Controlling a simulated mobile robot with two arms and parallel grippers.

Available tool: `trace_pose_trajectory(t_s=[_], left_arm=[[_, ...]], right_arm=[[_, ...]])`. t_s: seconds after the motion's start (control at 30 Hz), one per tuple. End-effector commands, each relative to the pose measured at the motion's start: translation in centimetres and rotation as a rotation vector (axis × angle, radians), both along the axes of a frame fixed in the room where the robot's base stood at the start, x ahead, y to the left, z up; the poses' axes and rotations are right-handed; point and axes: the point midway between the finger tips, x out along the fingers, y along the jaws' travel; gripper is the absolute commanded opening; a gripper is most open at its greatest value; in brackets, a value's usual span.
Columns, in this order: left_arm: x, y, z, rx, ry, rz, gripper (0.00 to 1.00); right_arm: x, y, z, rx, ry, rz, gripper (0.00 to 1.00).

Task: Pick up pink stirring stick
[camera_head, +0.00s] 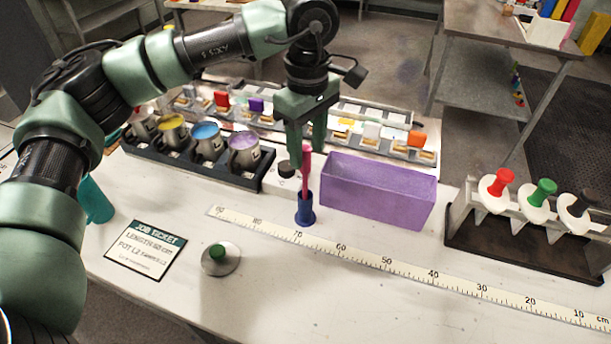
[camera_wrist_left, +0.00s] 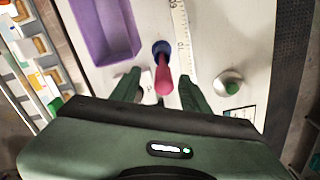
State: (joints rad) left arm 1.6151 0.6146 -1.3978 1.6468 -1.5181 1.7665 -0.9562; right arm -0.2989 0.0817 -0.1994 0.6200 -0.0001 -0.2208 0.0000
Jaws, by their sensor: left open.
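The pink stirring stick (camera_head: 305,166) stands upright in a small blue holder (camera_head: 305,211), left of a purple box. My left gripper (camera_head: 297,160) points down above the holder, with its fingers around the height of the stick's upper part. In the left wrist view, the pink stick (camera_wrist_left: 163,76) points up towards the camera from the blue holder (camera_wrist_left: 161,48). There the open left gripper (camera_wrist_left: 161,84) has one finger on each side of the stick, with gaps showing. My right gripper is in neither view.
The purple box (camera_head: 378,198) stands just right of the holder. A ruler (camera_head: 380,262) crosses the table in front. A rack of paint pots (camera_head: 208,140) stands behind left, and a rack with red, green and black handles (camera_head: 540,190) at right. A green-knobbed disc (camera_head: 220,259) lies at front.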

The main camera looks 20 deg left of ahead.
Motion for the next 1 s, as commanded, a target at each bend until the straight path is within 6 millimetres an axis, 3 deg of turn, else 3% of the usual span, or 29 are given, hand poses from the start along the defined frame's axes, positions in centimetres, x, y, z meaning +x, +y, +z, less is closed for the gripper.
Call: trace_pose_trajectory(t_s=[0.3, 0.43, 0.73, 0.9, 1.0], left_arm=[[-0.6, 0.2, -3.7, 0.001, 0.004, -0.001, 0.46], [-0.4, 0.2, -5.5, 0.0, 0.002, 0.0, 0.46], [-0.4, 0.2, -6.2, 0.0, -0.001, 0.0, 0.46], [-0.4, 0.2, -6.2, 0.0, -0.001, 0.0, 0.0], [-0.4, 0.2, -6.1, 0.0, -0.001, 0.0, 0.0]], right_arm=[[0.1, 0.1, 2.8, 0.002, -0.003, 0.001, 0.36], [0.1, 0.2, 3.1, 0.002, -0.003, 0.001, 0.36], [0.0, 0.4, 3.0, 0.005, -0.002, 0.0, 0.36], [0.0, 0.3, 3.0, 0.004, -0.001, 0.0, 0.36], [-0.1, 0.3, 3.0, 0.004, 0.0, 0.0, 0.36]])
